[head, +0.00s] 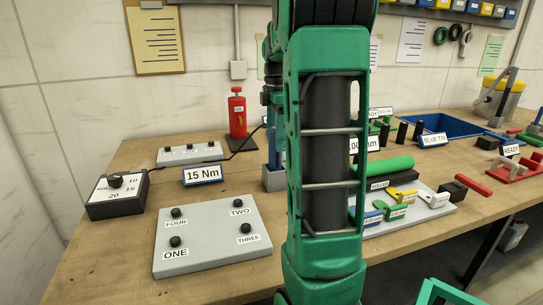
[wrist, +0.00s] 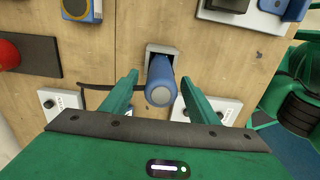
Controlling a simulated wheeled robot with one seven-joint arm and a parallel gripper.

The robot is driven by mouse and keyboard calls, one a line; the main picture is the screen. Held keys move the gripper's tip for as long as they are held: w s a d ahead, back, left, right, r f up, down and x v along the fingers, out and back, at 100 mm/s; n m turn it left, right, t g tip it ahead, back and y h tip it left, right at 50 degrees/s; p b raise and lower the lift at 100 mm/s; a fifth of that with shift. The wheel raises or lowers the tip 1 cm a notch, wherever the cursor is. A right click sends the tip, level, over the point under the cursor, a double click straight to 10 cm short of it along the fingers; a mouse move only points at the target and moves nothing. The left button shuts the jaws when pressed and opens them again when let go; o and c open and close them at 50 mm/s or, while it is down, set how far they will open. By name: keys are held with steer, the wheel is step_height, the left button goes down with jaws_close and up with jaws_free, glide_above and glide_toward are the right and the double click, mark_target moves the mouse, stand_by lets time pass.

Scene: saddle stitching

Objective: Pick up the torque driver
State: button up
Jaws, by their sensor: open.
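The torque driver appears to be the blue cylinder (wrist: 160,84) in the wrist view, seen end-on with a pale round cap. It stands in a grey holder block (wrist: 152,49) on the wooden table. In the head view the blue shaft (head: 272,148) rises from its grey block (head: 273,180), just left of my arm and partly hidden by it. My gripper (wrist: 158,80) is open, its green fingers on either side of the driver in the wrist picture, not seen touching it. The depth between them is hard to tell. In the head view my gripper is hidden.
A "15 Nm" sign (head: 203,175), a dial box (head: 117,195) and a grey panel with several knobs (head: 205,262) lie left of the holder. A red oil bottle (head: 237,115) stands behind. A dark cord (wrist: 97,87) runs near the holder. Tools and a blue bin (head: 447,124) are right.

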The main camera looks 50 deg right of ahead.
steer(key=shift+f, duration=1)
jaws_close()
